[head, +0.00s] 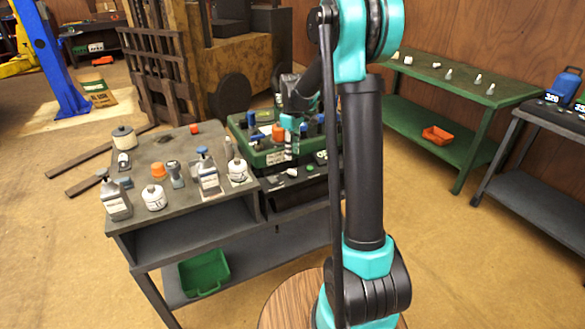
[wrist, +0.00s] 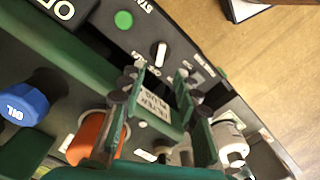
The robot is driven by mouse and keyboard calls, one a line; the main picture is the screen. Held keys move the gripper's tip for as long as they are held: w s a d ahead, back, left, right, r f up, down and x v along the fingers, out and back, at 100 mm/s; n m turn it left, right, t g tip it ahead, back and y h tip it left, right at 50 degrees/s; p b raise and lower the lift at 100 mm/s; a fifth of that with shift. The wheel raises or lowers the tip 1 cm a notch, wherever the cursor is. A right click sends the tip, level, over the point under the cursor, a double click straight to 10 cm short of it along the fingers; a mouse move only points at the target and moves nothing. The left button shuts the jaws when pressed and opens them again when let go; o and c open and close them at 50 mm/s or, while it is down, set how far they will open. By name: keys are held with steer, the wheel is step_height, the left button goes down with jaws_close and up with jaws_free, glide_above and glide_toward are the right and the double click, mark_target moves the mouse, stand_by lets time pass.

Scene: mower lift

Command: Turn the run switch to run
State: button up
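A white elongated knob (wrist: 159,54), which looks like the run switch, sits on a dark control panel (wrist: 190,42) in the wrist view. It points nearly along the picture's vertical. Its small markings are too blurred to read. A round green button (wrist: 123,19) marked START is up and left of it. My gripper (wrist: 161,74) is open, with its two green-padded fingers spread. The knob shows just past the fingertips, between their lines; I see no contact. In the head view my gripper (head: 289,148) is over the green machine's near side, and the switch is too small to make out surely.
The green machine (head: 272,158) carries a blue OIL cap (wrist: 25,106) and an orange cap (wrist: 92,138). Bottles (head: 116,200) and jars crowd the workbench (head: 190,222) to the left. A green table (head: 430,75) stands at the right, with open floor before it.

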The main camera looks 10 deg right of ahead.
mark_target(292, 170)
step_height(292, 170, down, 8)
stand_by(0.4)
jaws_close()
